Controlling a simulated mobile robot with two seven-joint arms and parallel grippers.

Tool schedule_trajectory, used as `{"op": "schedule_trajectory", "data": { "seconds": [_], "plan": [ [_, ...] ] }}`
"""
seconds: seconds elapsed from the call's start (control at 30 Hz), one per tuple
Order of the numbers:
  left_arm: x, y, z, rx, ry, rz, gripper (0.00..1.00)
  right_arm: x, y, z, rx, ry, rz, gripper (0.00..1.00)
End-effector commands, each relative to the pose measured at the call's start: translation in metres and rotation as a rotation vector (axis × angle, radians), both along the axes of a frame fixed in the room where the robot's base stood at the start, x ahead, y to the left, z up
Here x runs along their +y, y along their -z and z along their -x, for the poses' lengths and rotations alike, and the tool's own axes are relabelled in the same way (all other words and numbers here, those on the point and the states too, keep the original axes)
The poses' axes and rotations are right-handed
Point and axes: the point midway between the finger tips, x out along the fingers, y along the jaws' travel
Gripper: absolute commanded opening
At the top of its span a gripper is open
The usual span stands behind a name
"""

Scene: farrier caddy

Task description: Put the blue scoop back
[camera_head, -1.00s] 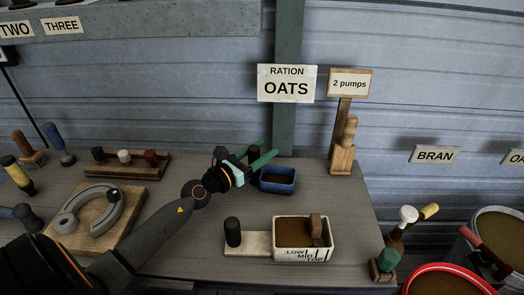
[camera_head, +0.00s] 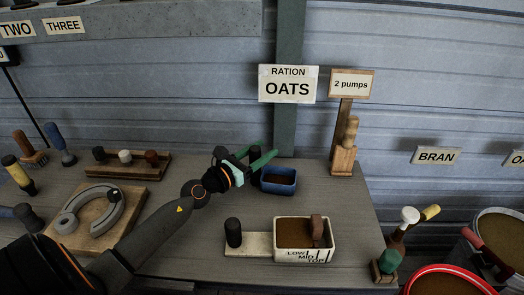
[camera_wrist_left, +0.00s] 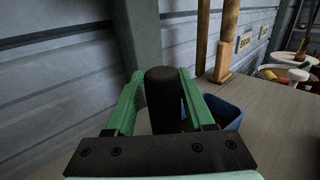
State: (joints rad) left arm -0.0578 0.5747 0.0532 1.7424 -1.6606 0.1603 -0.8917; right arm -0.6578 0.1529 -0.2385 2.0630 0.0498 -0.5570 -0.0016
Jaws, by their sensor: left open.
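The blue scoop (camera_head: 277,182) stands on the bench behind the middle, with brown feed in it. Its upright black handle shows in the left wrist view (camera_wrist_left: 164,100), and the blue bowl (camera_wrist_left: 224,110) is just beyond to the right. My left gripper (camera_head: 261,159) has its green fingers open, one on each side of the black handle. It is not closed on the handle, and the lower handle is partly hidden by the gripper. My right gripper is not in view.
A white measuring scoop (camera_head: 303,257) of feed lies in front. A wooden pump post (camera_head: 342,160) stands behind right, near the OATS sign (camera_head: 287,84). Feed buckets (camera_head: 448,280) stand beyond the right edge.

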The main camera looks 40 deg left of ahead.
Motion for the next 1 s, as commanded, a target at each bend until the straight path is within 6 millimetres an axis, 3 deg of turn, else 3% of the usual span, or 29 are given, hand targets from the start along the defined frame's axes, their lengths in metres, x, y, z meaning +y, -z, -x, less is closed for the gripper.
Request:
{"op": "schedule_trajectory", "data": {
  "seconds": [1.0],
  "plan": [
    [-0.001,0.001,0.031,0.000,0.000,-0.001,0.53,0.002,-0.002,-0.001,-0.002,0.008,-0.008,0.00]
  ]
}}
